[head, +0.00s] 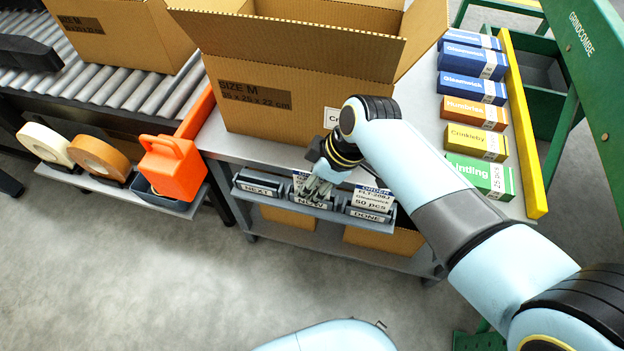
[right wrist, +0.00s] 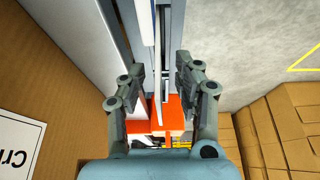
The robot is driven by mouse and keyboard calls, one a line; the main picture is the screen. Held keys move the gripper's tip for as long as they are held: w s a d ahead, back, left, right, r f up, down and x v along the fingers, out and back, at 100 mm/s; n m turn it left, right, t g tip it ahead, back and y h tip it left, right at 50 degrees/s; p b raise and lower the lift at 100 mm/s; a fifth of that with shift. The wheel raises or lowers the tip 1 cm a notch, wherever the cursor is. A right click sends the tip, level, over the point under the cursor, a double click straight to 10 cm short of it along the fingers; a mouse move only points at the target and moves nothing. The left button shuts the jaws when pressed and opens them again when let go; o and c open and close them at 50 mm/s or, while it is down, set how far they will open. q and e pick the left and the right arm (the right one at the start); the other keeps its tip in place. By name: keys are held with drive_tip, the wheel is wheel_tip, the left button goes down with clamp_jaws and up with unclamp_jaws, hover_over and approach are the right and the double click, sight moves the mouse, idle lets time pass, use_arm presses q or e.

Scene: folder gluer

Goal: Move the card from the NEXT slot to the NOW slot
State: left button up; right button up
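The card rack on the table's front edge has three slots: the NEXT slot (head: 258,188) at left, the NOW slot (head: 308,201) in the middle and the DONE slot (head: 370,215) at right. A white card (head: 300,178) stands at the NOW slot, partly hidden by my gripper. No card shows in the NEXT slot. Another card, reading Gleanwick 50 pcs (head: 375,197), stands in the DONE slot. My right gripper (head: 318,190) is at the NOW slot. In the right wrist view its fingers (right wrist: 160,80) are apart, with a thin white card edge (right wrist: 157,55) between them. My left gripper is not in view.
A large open carton (head: 290,95) stands on the table behind the rack. Several labelled boxes (head: 478,112) line the right side beside a yellow rail (head: 522,130). Tape rolls (head: 98,157) and an orange tool (head: 172,165) sit at left. Open floor lies in front.

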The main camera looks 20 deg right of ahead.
drive_tip(key=shift+r, duration=0.1)
drive_tip(key=v, duration=1.1)
drive_tip(key=shift+d+r, duration=0.15)
drive_tip(key=shift+r, duration=0.2)
drive_tip(key=shift+s, duration=0.15)
